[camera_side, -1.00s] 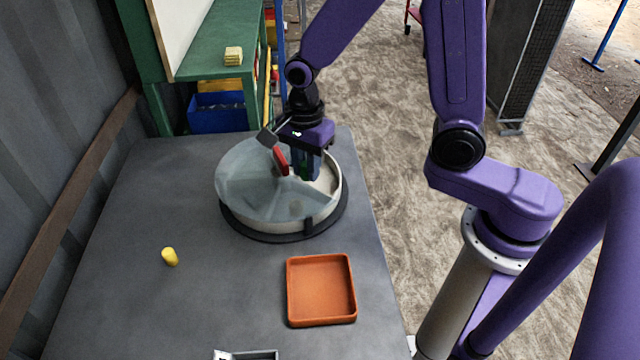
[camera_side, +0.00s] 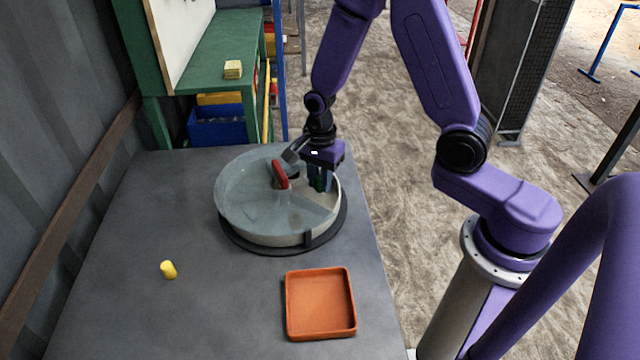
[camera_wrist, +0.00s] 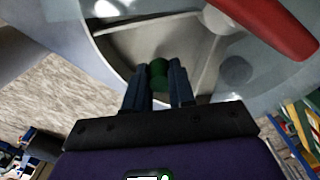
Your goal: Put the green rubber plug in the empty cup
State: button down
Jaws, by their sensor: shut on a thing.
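My gripper (camera_side: 320,184) reaches down into the uncovered right-hand part of a round pale drum (camera_side: 270,232). It is shut on the green rubber plug (camera_wrist: 158,70), which shows between the two fingers in the wrist view. In the side view only a sliver of green shows by the fingers. A cloudy see-through cover (camera_side: 245,190) with a red handle (camera_side: 280,174) lies over most of the drum. A dim, grey round shape (camera_wrist: 236,71) shows through the cover; I cannot tell whether it is the cup. I cannot make out an empty cup for certain.
An orange square tray (camera_side: 320,304), empty, lies in front of the drum on the grey table (camera_side: 130,220). A yellow cylinder (camera_side: 168,270) stands at the left. The red handle rises close to the left of my gripper. The table's left and middle are mostly clear.

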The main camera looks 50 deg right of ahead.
jog(key=shift+f, duration=0.95)
jog(key=shift+f, duration=0.1)
jog(key=c, duration=0.9)
grip_release()
jog(key=shift+c, duration=0.2)
notch_tip(320, 180, up, 12)
jog(key=shift+r, duration=0.15)
jog(key=s+a+r+n, duration=0.1)
jog(key=s+r+n, duration=0.1)
jog(key=s+n, duration=0.9)
jog(key=s+a+r+n, duration=0.1)
jog(key=s+r+n, duration=0.1)
jog(key=s+n, duration=1)
jog(key=n, duration=0.5)
jog(key=shift+s+a+r+n, duration=0.2)
jog(key=shift+n, duration=0.2)
